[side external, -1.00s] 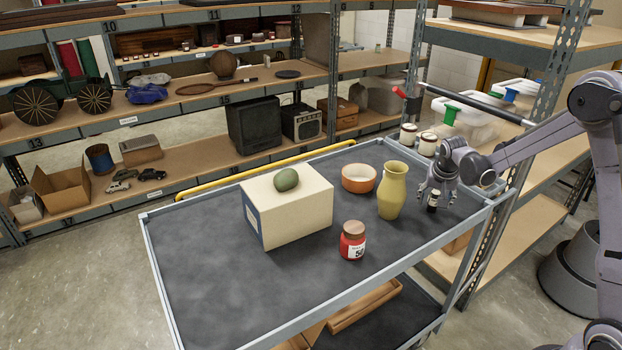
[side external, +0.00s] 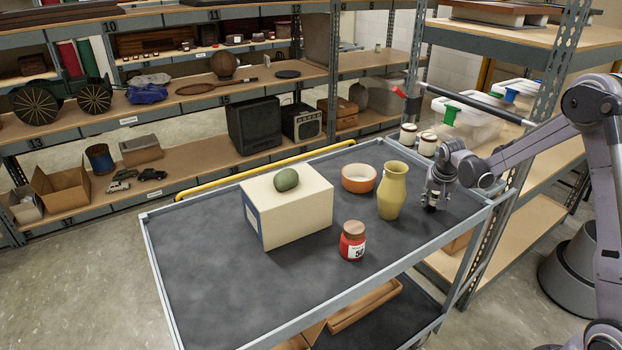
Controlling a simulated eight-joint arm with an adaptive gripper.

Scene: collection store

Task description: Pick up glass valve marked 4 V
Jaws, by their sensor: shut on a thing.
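My gripper (side external: 432,205) is at the right end of the grey cart top, pointing down, just right of the yellow-green vase. It is shut on a small dark object with a pale patch, taken to be the glass valve (side external: 431,207). The fingers cover most of it, and any marking on it is too small to read. It is at or very near the cart surface; I cannot tell whether it touches.
The vase (side external: 393,190) stands close to my gripper's left. An orange bowl (side external: 358,179), a red jar (side external: 352,241) and a cream box (side external: 288,210) with a green oval object (side external: 286,180) share the cart (side external: 215,290). Two pale jars (side external: 427,143) stand behind my gripper. The cart's front left is clear.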

